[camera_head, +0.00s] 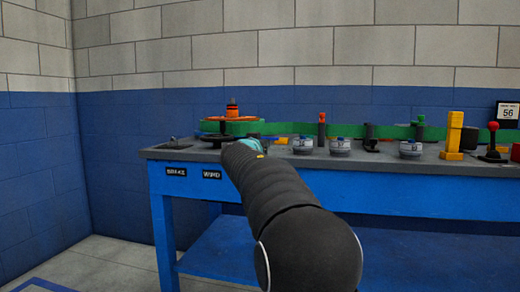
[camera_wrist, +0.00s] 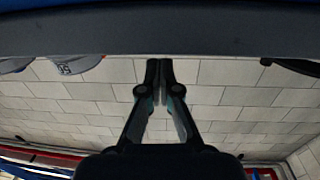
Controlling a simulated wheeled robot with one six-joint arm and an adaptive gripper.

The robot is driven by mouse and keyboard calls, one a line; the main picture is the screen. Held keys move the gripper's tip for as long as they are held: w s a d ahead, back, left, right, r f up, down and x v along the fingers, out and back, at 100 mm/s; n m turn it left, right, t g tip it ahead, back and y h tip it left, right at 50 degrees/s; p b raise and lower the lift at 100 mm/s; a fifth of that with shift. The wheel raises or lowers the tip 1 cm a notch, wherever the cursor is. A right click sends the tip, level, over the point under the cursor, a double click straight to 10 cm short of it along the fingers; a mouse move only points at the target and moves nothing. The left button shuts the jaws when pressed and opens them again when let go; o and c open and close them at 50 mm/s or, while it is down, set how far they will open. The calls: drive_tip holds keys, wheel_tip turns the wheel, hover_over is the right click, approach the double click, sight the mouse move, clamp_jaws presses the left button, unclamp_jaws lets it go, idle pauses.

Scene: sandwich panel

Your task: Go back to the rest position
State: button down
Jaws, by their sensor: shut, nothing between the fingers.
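My gripper (camera_wrist: 158,72) is in the wrist view, with its two dark fingers together and nothing between them. In the head view my arm reaches forward to the bench, and the teal part of my gripper (camera_head: 252,142) shows at its far end, by the bench's front left part. The fingertips are hidden there behind my arm. The blue bench (camera_head: 400,190) has a grey top. An orange and black wheel-like part (camera_head: 232,116) stands just behind the gripper. I cannot tell whether the gripper touches anything.
Several round dials (camera_head: 303,145) stand along the bench, with a yellow post (camera_head: 453,135) and a red-knobbed lever (camera_head: 492,140) at right. A green strip (camera_head: 385,131) runs behind them. In the wrist view a grey edge (camera_wrist: 160,35) crosses the top. The floor (camera_head: 115,255) at left is clear.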

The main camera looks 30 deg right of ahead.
drive_tip(key=v, duration=0.6)
drive_tip(key=s+f+n+g+y, duration=0.1)
drive_tip(key=s+f+n+g, duration=0.3)
drive_tip(key=f, duration=0.7)
drive_tip(key=s+a+f+n+g+y+p, duration=0.2)
drive_tip(key=s+a+f+n+g+y, duration=0.15)
drive_tip(key=s+f, duration=0.55)
drive_tip(key=s+a+f+n+g+y+p, duration=0.1)
drive_tip(key=s+a+f+y+p, duration=0.15)
drive_tip(key=s+a, duration=0.55)
drive_tip(key=s+a+f+n+y+p, duration=0.15)
drive_tip(key=s+a+y, duration=0.25)
drive_tip(key=s, duration=0.7)
drive_tip(key=s+a+r+m+t+y+p, duration=0.1)
drive_tip(key=s+a+r+p, duration=0.3)
drive_tip(key=s, duration=0.4)
drive_tip(key=shift+s+a+y+p, duration=0.3)
drive_tip(key=shift+s+a+p, duration=0.1)
drive_tip(key=shift+a, duration=0.2)
drive_tip(key=shift+d+r, duration=0.1)
